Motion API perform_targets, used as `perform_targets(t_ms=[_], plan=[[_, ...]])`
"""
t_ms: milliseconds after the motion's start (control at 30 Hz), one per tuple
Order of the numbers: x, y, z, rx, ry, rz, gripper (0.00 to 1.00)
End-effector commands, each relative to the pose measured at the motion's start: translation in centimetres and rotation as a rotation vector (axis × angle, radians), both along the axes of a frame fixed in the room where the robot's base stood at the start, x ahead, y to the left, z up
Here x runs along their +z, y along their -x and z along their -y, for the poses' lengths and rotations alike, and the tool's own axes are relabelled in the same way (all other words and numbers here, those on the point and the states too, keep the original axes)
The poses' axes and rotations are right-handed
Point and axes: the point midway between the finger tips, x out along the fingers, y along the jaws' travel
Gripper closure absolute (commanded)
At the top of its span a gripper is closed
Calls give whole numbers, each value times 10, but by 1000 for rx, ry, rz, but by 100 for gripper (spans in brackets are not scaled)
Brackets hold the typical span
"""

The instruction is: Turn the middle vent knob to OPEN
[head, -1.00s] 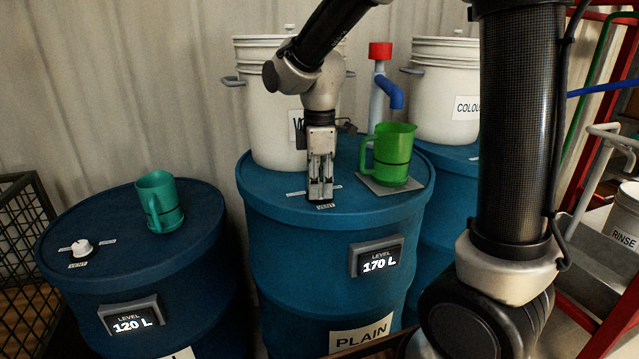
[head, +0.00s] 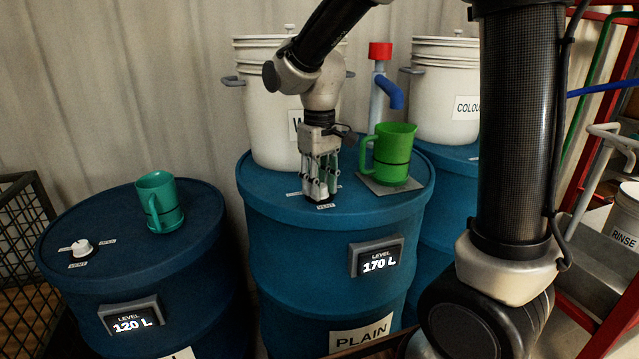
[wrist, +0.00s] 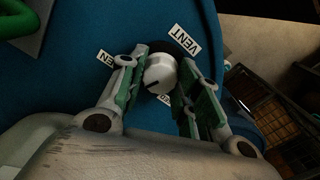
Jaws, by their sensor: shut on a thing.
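The middle blue drum (head: 300,225) carries a PLAIN label and a 170 L level display. My gripper (head: 319,194) points straight down at the vent on its lid. In the wrist view the white vent knob (wrist: 160,76) sits between my two fingertips (wrist: 163,72), and the gripper is shut on it. A short dark mark on the knob points to the lower left of that view. A VENT label (wrist: 184,40) lies beside the knob. A partly covered label ending in EN (wrist: 106,58) lies to the left, and another mostly hidden one lies below.
A green jug (head: 393,150) stands on a grey pad right of my gripper. A white pot (head: 262,110) stands behind it. The left drum (head: 200,255) has its own white vent knob (head: 82,248) and a teal jug (head: 160,200).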

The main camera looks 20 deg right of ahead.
Motion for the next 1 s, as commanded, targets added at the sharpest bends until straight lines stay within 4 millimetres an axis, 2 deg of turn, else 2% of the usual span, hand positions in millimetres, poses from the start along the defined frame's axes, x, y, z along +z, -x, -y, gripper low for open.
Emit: perform_targets(t_ms=[200,500,1000], plan=[[1,-1,0,-180,0,2,91],[1,-1,0,-350,0,2,91],[1,-1,0,-423,-1,3,91]])
